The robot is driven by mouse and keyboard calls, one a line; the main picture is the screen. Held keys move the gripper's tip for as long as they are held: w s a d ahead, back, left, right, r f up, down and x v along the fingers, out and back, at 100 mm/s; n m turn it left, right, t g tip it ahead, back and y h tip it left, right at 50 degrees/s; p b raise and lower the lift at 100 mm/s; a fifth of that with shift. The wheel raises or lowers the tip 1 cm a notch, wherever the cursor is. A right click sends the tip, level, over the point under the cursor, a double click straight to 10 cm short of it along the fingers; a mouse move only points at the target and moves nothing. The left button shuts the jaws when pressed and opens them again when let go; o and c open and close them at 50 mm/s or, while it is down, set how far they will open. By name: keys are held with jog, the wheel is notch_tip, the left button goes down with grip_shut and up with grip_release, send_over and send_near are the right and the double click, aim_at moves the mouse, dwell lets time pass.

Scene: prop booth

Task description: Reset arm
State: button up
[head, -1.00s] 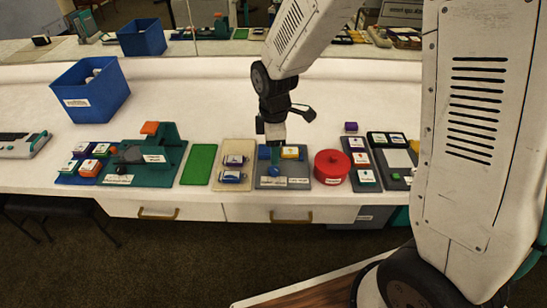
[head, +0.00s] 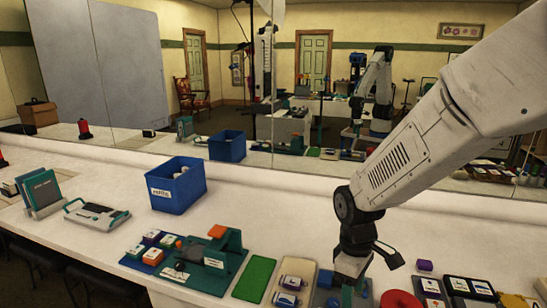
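My arm reaches in from the right side of the head view. My gripper (head: 350,272) points down over the table's front part, above a grey tray (head: 322,300) that is cut by the lower picture edge. The gripper's fingertips are small and dark from this side, so I cannot tell whether they are open or shut, or whether they hold anything. A red round lidded thing (head: 401,299) stands just right of the gripper. A beige tray (head: 301,272) with small labelled blocks lies just to its left.
A green mat (head: 254,279), a teal stand (head: 228,258) and a blue bin (head: 178,186) stand farther left on the white table (head: 100,225). Dark trays (head: 468,288) lie at the lower right. A mirror (head: 300,60) along the back reflects the room and arm.

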jog(key=s+d+r+m+t, duration=0.1)
jog(key=s+d+r+m, duration=0.3)
jog(key=s+r, duration=0.4)
jog(key=s+d+r+m+t, duration=0.2)
jog(key=s+d+r+m, duration=0.2)
jog(key=s+r, duration=0.5)
jog(key=shift+s+d+r+m, duration=0.2)
jog(key=shift+s+m, duration=0.5)
jog(key=shift+m, duration=0.5)
